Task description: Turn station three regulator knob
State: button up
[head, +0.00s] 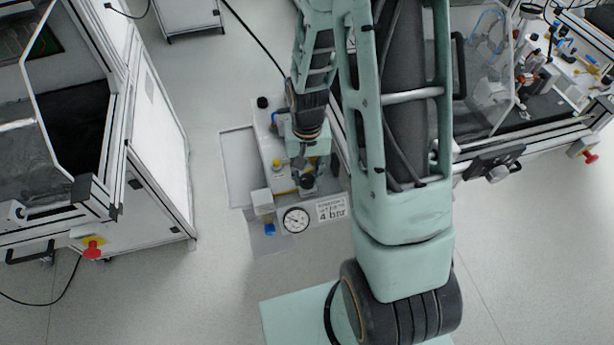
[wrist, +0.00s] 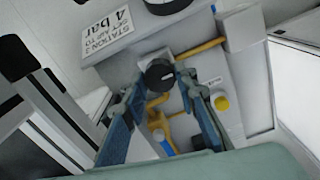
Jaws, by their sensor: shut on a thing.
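The black regulator knob (wrist: 158,75) is between the fingertips of my gripper (wrist: 161,79) in the wrist view. The gripper is shut on the knob, one finger on each side. In the head view, my gripper (head: 308,165) reaches down to the knob (head: 308,183) on the small station panel. A round white pressure gauge (head: 296,220) sits in front of it; its needle is too small to read surely.
Yellow fittings (wrist: 158,122), a white box (wrist: 240,25) and a yellow cap (wrist: 221,103) are close to the knob. A framed machine cell (head: 150,130) stands left and another cell (head: 490,80) right. Open floor (head: 215,290) lies in front of the panel.

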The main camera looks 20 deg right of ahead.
aim_at(307, 178)
jog(key=shift+m, duration=0.8)
jog(key=o, duration=1.1)
jog(key=shift+o, duration=0.2)
notch_tip(307, 178, up, 12)
